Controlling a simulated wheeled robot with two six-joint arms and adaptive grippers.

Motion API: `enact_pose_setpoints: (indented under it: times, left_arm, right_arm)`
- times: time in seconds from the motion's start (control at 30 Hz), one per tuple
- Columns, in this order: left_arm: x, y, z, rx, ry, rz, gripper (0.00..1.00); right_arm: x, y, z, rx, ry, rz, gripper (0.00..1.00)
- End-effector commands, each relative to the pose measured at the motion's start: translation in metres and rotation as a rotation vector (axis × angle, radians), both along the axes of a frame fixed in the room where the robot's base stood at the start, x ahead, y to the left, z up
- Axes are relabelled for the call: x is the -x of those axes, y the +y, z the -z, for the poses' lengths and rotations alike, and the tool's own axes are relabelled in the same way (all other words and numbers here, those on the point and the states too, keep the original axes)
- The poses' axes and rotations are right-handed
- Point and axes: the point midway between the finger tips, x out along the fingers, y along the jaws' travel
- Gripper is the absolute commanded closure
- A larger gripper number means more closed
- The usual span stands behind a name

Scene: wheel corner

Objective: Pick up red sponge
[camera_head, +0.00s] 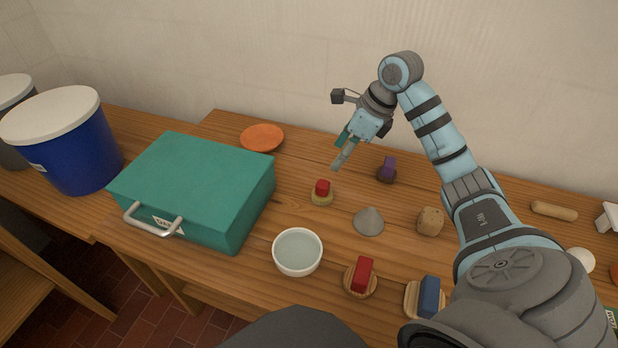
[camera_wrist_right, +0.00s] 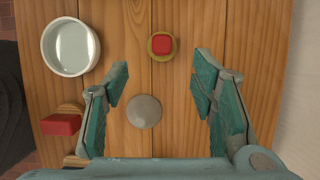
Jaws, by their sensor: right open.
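A red rectangular block (camera_head: 364,273), which may be the red sponge, stands on a round wooden base near the table's front. It also shows at the left edge of the right wrist view (camera_wrist_right: 62,124). A smaller red cube (camera_head: 322,186) sits on a round yellowish base farther back; it shows near the top centre in the wrist view (camera_wrist_right: 162,44). I cannot tell for sure which is the sponge. My right gripper (camera_head: 345,152) is open and empty, above the table's back part. In the wrist view its fingers (camera_wrist_right: 160,84) are spread, with nothing between them. My left gripper is not in view.
The wall bounds the back.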

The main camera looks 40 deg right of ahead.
Motion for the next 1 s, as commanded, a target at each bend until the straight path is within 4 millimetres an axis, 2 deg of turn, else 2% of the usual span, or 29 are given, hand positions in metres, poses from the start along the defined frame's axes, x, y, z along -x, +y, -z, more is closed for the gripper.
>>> enact_pose_setpoints:
  times: [0.2,0.47,0.6,0.7,0.9,1.0]
  left_arm:
    - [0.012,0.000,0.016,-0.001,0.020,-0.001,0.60]
    - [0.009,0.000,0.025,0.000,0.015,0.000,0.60]
    - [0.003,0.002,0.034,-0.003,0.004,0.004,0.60]
    - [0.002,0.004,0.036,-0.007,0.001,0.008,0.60]
    - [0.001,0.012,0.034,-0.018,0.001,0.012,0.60]
    - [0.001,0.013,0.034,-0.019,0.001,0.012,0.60]
  right_arm:
    - [-0.015,0.011,0.055,-0.004,0.004,0.003,0.48]
    - [-0.030,0.018,0.093,-0.004,0.002,0.003,0.48]
    - [-0.041,0.020,0.120,-0.005,0.004,0.001,0.48]
    - [-0.045,0.023,0.129,-0.003,0.002,-0.001,0.48]
    - [-0.045,0.023,0.128,-0.002,0.002,-0.001,0.48]
    - [-0.045,0.023,0.128,-0.002,0.002,-0.001,0.64]
